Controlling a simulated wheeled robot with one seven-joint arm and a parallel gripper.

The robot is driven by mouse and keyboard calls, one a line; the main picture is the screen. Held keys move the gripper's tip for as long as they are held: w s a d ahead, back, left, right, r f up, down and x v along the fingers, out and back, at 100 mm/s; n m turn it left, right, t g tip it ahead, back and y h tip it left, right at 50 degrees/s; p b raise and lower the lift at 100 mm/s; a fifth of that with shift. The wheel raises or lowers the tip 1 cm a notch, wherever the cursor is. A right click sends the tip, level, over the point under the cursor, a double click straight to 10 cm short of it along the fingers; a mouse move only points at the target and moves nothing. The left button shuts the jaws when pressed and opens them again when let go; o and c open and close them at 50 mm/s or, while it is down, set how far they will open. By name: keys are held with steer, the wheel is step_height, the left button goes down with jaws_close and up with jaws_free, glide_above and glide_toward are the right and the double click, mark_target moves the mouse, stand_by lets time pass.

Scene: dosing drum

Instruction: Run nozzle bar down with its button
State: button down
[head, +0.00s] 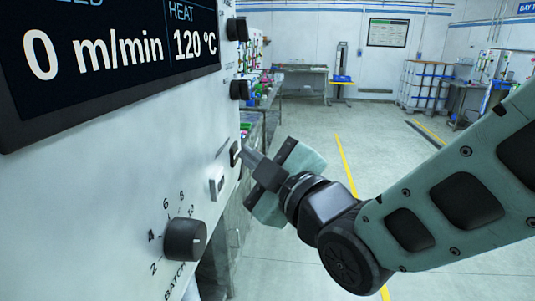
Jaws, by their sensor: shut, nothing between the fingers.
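A white control panel (110,205) fills the left of the head view, seen at a steep angle. A small dark button (234,154) sits on its right part. My gripper (246,157) is shut and empty, with its fingertips at this button. I cannot tell whether they touch it or whether it is pressed in. A light rectangular switch (217,183) is just below and left of the fingertips. The nozzle bar cannot be made out in this view.
A black batch knob (185,239) with a number scale is low on the panel. Two black knobs (238,29) (240,90) are on the panel's upper right. Open floor (300,245) lies to the right.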

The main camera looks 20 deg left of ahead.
stand_by(0.4)
steer(key=shift+w+d+b, duration=0.1)
steer(key=shift+d+b, duration=0.35)
steer(key=shift+d, duration=0.4)
steer(key=shift+w+d+b, duration=0.2)
steer(key=shift+d+b, duration=0.1)
steer(key=shift+d, duration=0.5)
steer(key=shift+w+d+b, duration=0.2)
steer(key=shift+d+b, duration=0.15)
steer(key=shift+d, duration=0.4)
steer(key=shift+w+d+b, duration=0.2)
steer(key=shift+d+b, duration=0.1)
steer(key=shift+d, duration=0.5)
steer(key=d+f+m+g+h, duration=0.1)
steer(key=d+f+m+h, duration=0.4)
steer(key=d+f+h, duration=0.15)
steer(key=s+d+f+m+g+h, duration=0.4)
steer(key=s+d+f, duration=0.1)
steer(key=s+d, duration=0.3)
steer(key=s+d+f+m+g+h, duration=0.4)
steer(key=s+d, duration=0.4)
steer(key=d, duration=0.3)
step_height(320, 180, down, 2)
steer(key=shift+s+d+m+g+h, duration=0.2)
steer(key=shift+m+g+h, duration=0.1)
steer(key=shift+g+h, duration=0.2)
